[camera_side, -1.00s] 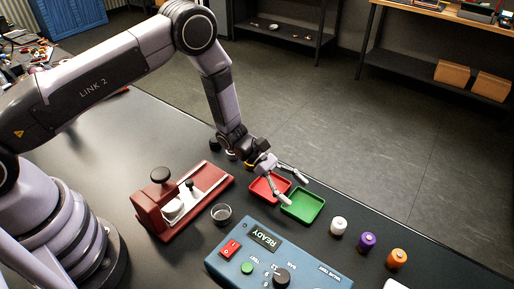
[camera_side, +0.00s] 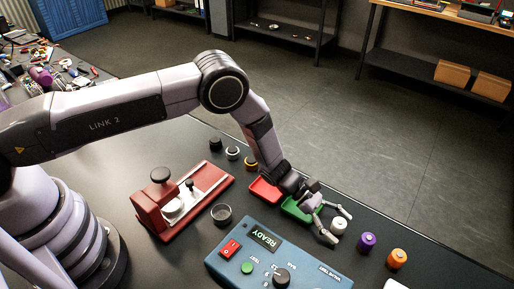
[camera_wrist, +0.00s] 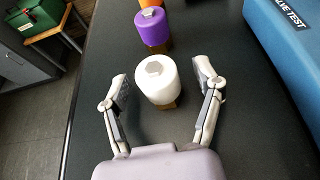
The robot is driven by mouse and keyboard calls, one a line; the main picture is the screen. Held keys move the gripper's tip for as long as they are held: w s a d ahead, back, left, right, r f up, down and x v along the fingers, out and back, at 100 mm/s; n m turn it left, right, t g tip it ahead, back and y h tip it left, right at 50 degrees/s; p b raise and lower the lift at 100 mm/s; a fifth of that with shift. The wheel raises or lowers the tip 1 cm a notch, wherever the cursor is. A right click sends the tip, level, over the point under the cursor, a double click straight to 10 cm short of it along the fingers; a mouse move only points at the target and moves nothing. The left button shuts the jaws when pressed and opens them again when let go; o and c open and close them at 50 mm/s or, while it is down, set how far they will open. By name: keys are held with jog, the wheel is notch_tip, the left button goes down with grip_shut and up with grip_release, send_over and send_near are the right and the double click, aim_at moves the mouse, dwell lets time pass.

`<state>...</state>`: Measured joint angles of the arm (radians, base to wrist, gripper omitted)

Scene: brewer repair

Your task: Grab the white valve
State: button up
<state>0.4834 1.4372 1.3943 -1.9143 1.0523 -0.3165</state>
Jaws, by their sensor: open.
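The white valve (camera_wrist: 158,84) stands upright on the dark table, a white cylinder with a grey top and a brass-coloured base. In the wrist view my gripper (camera_wrist: 160,84) is open, with one finger on each side of the white valve and a gap at both sides. In the side view my gripper (camera_side: 338,226) is down at the white valve (camera_side: 340,227), which shows between the fingers. The purple valve (camera_wrist: 152,27) stands just beyond it, and it also shows in the side view (camera_side: 367,241).
An orange valve (camera_side: 397,258) stands past the purple one. The blue valve tester (camera_side: 300,262) is close by at the front. A green tray (camera_side: 292,208) and a red tray (camera_side: 263,190) lie behind my gripper. A red press (camera_side: 155,215) and small cup (camera_side: 221,214) are left.

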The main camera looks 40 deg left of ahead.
grip_shut()
dwell(0.4)
jog(key=shift+r, duration=0.1)
